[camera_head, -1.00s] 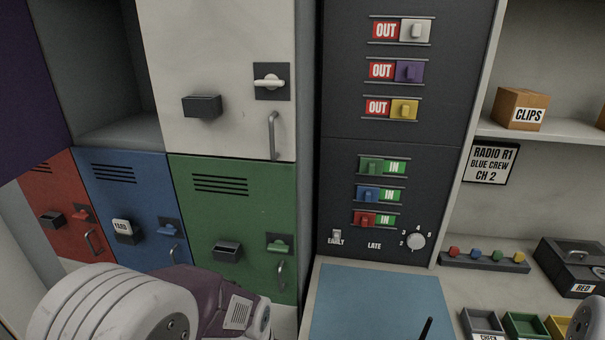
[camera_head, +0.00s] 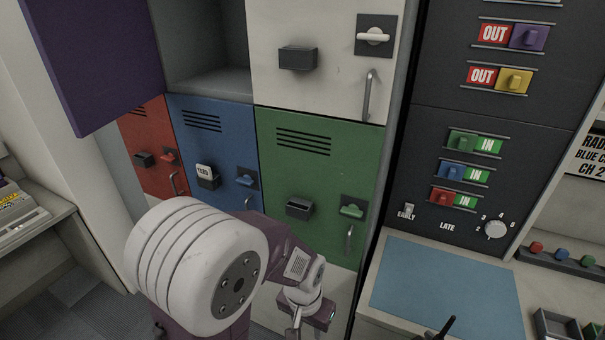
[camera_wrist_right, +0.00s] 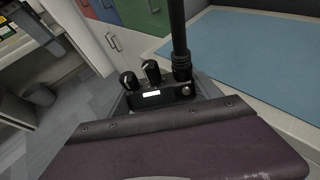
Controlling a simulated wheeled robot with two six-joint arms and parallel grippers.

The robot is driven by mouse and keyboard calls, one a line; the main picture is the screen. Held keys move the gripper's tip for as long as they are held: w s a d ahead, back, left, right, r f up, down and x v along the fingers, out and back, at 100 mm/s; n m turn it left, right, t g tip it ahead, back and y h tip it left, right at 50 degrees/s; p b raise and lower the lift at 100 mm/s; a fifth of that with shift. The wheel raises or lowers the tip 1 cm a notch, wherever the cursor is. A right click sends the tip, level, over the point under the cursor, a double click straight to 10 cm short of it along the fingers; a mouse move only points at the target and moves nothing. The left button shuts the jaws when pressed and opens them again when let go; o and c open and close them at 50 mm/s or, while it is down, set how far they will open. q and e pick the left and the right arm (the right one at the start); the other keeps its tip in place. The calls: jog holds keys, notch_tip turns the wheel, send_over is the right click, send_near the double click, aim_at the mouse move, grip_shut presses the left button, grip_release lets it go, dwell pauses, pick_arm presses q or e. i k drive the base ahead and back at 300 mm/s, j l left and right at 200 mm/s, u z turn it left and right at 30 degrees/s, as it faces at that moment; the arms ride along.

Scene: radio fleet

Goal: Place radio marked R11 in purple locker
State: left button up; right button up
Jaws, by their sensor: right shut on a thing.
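The purple locker's door (camera_head: 95,60) stands open at the upper left of the head view. Beside it is an open, grey-lined compartment (camera_head: 208,50) that looks empty in the part I see. A black radio (camera_wrist_right: 172,94) with knobs and an upright antenna is in the right wrist view; no R11 marking is readable. My right gripper (camera_wrist_right: 160,108) is shut on it. What seems to be the antenna tip (camera_head: 446,327) shows at the bottom of the head view. My left gripper (camera_head: 308,322) hangs low before the green locker, its fingers cut off by the picture edge.
Red (camera_head: 150,150), blue (camera_head: 212,155) and green (camera_head: 310,185) lockers are shut below; a white locker (camera_head: 325,50) is shut above. A dark switch panel (camera_head: 480,120) stands right, over a counter with a bare blue mat (camera_head: 445,285). Open floor (camera_head: 80,305) lies left.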

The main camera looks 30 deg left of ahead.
aim_at(239, 78)
jog(key=k+j, duration=0.1)
jog(key=j, duration=0.85)
jog(key=k+j+u, duration=0.1)
jog(key=j, duration=0.8)
jog(key=k+j, duration=0.1)
jog(key=j, duration=0.85)
jog(key=k+j, duration=0.1)
jog(key=j, duration=0.8)
jog(key=u, duration=0.05)
